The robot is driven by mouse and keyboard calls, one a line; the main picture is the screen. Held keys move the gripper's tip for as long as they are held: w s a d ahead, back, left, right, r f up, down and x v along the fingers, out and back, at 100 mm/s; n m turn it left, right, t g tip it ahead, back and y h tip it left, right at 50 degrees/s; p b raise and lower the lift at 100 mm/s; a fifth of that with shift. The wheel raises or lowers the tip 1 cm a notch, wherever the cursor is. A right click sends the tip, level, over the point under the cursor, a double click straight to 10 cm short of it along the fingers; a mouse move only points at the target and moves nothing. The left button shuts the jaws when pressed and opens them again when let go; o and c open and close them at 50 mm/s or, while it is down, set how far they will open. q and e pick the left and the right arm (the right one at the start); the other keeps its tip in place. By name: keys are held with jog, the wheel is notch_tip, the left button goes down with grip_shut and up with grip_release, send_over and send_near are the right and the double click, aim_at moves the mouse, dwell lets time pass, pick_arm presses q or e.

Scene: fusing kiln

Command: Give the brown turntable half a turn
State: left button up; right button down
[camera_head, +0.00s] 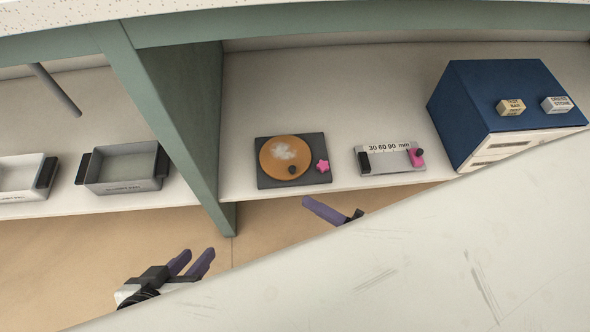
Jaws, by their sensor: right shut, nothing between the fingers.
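The brown turntable (270,165) is a round disc on a dark square base (263,182) on the shelf. It has a whitish patch near its middle and a small dark knob (292,169) near its front edge. A pink star (322,166) is on the base at the disc's right. My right gripper (309,203) is shut and empty, below and in front of the shelf edge, apart from the turntable. Part of it is hidden behind the pale surface. My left gripper (198,254) is open and empty, lower left, well away from the turntable.
A green upright panel (185,120) stands left of the turntable. To the right are a gauge marked 30 60 90 mm (390,168) and a blue box (485,100). A pale surface (440,260) fills the lower right.

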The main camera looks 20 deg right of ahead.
jog(key=w+a, duration=0.1)
jog(key=w, duration=0.2)
jog(key=w+a+b, duration=0.1)
jog(key=w, duration=0.1)
jog(key=w+b, duration=0.1)
jog(key=w, duration=0.2)
jog(key=shift+w+a, duration=0.35)
jog(key=shift+a, duration=0.05)
pick_arm(q)
jog(key=shift+w+d+r+h, duration=0.2)
jog(key=shift+d+r+h, duration=0.15)
jog(key=shift+d, duration=0.3)
pick_arm(e)
jog(key=shift+w+d, duration=0.15)
jog(key=shift+d, duration=0.35)
pick_arm(q)
jog(key=shift+a, duration=0.1)
pick_arm(e)
jog(key=shift+d, duration=0.15)
